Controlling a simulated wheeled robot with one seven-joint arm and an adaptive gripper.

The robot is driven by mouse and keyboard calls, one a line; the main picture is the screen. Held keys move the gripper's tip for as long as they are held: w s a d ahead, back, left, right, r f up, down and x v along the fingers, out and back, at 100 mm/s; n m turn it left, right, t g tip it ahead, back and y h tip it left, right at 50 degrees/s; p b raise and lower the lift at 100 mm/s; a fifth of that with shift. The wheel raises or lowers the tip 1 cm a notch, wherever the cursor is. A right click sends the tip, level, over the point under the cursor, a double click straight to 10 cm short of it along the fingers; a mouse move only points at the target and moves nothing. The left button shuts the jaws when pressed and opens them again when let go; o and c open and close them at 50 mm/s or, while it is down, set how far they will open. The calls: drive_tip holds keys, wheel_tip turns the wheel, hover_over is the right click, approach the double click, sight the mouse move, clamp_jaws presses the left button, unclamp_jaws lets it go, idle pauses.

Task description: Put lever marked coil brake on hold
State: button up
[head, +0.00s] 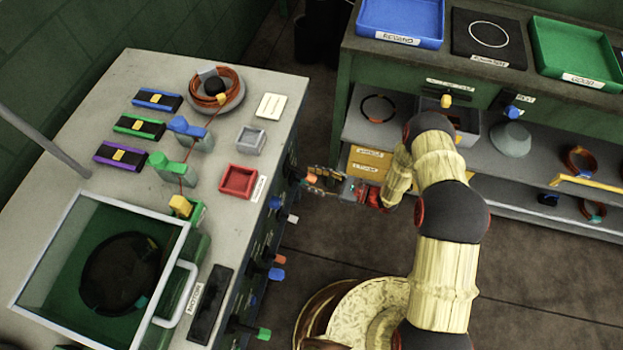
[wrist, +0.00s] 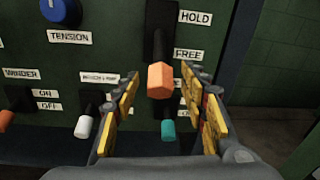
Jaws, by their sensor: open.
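The lever with an orange tip (wrist: 160,80) is on the dark green panel, beside a HOLD label (wrist: 195,18) above and a FREE label (wrist: 188,54) below. Its tip points toward the wrist camera, near the height of FREE or a little below it. No coil brake label is readable; the gripper and lever hide part of the panel. My gripper (wrist: 161,84) is open, with its yellow-padded fingers on either side of the orange tip. I cannot tell whether they touch it. In the head view my gripper (head: 325,182) is at the bench's right side.
A teal-tipped lever (wrist: 168,129) sits just below, between the fingers' sides. A white-tipped lever (wrist: 84,126) is close left of the gripper, with an orange-tipped winder lever (wrist: 6,118) farther left. A blue tension knob (wrist: 61,11) is upper left. Open floor lies right of the bench.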

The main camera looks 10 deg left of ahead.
drive_tip(key=shift+a, duration=0.25)
drive_tip(key=shift+c, duration=0.6)
clamp_jaws()
